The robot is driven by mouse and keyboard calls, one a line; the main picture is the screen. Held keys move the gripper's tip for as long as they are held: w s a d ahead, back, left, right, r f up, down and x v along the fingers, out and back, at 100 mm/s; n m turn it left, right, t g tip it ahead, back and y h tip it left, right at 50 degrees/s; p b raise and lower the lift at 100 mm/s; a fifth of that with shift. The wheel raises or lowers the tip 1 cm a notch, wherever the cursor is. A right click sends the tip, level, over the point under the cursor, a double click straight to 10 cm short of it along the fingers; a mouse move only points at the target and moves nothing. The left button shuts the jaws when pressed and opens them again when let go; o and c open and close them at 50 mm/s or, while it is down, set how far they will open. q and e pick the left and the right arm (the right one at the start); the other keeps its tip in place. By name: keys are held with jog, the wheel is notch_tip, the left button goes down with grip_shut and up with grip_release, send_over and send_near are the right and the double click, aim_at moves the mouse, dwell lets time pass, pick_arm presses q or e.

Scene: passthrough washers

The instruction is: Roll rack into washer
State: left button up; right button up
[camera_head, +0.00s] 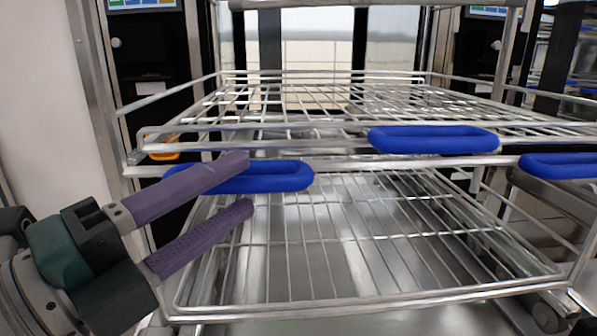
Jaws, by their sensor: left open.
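The rack (205,309) is a metal trolley with wire shelves, standing directly in front of me. The washer (160,60) stands behind the rack with a bright opening. My right gripper is not in view.
A wheel (545,314) shows at the lower right. Small display screens (142,4) sit on dark panels at the top left and top right. A small orange part (164,153) is at the rack's left side. A pale wall (35,110) is at the far left.

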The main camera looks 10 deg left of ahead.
pick_arm(q)
jog(key=shift+x, duration=1.25)
jog(key=shift+c, duration=0.4)
grip_shut()
